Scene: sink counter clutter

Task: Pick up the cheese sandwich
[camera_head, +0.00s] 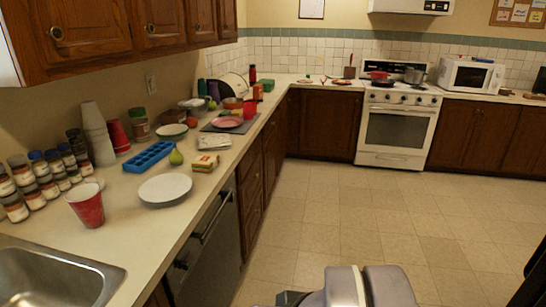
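The cheese sandwich (206,162) sits on the left counter, near its front edge. It looks like a small stack with light bread and a yellow layer. It is beyond the white plate (165,188) and to the right of a green pear (176,156). Grey and white parts of my arm show at the bottom of the view, well apart from the sandwich. The fingers of my gripper cannot be made out.
A blue ice tray (149,156), a red cup (87,204) and several spice jars (39,163) crowd the counter. A folded cloth (213,141) lies beyond the sandwich. The sink (104,282) is at the near left. The tiled floor (330,220) is clear.

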